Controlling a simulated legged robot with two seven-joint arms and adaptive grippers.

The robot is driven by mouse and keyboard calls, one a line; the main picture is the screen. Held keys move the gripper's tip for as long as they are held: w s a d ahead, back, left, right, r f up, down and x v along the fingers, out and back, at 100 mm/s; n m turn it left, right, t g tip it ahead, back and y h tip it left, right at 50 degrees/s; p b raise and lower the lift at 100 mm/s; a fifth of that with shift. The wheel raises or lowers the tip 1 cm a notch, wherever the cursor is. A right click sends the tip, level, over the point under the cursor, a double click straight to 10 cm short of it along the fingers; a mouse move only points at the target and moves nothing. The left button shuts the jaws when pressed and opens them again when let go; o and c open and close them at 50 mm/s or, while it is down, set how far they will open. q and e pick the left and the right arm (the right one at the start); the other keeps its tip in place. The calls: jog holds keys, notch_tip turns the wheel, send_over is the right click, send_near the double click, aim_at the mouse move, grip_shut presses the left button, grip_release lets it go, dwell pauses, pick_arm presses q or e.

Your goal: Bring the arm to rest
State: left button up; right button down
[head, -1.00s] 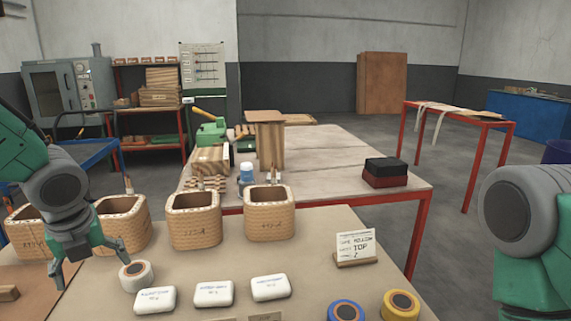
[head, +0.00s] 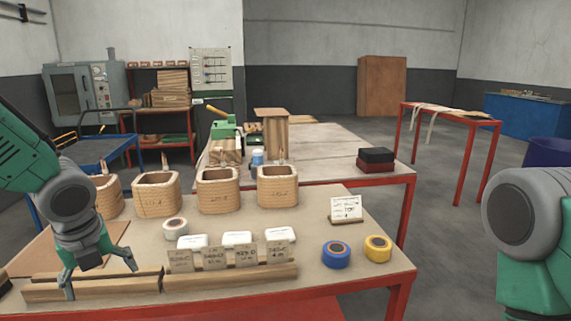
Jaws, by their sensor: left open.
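My left gripper (head: 103,274) is open and empty at the left of the near table, with its fingers pointing down near a wooden rail. Part of the left arm hides the table behind it. On my right side, only green and grey links of my arm show at the right edge; its gripper is outside the view.
A second table (head: 335,155) stands behind.

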pick_arm(q)
jog(key=s+d+f+n+g+h, duration=0.1)
jog(key=s+d+f+n, duration=0.25)
jog(key=f, duration=0.35)
jog(key=s+d+f+n+h, duration=0.1)
jog(key=s+d+f+n, duration=0.15)
jog(key=f+n, duration=0.3)
jog(key=s+d+f+n+g+h, duration=0.1)
jog(key=s+d+f+n, duration=0.1)
jog(key=s+f+n, duration=0.35)
jog(key=s+f+n+y, duration=0.1)
jog(key=s+f+n, duration=0.9)
jog(key=s+n, duration=0.2)
jog(key=shift+s+f+y, duration=0.3)
jog(key=shift+s+f, duration=0.1)
jog(key=shift+s, duration=0.25)
jog(key=shift+a, duration=0.1)
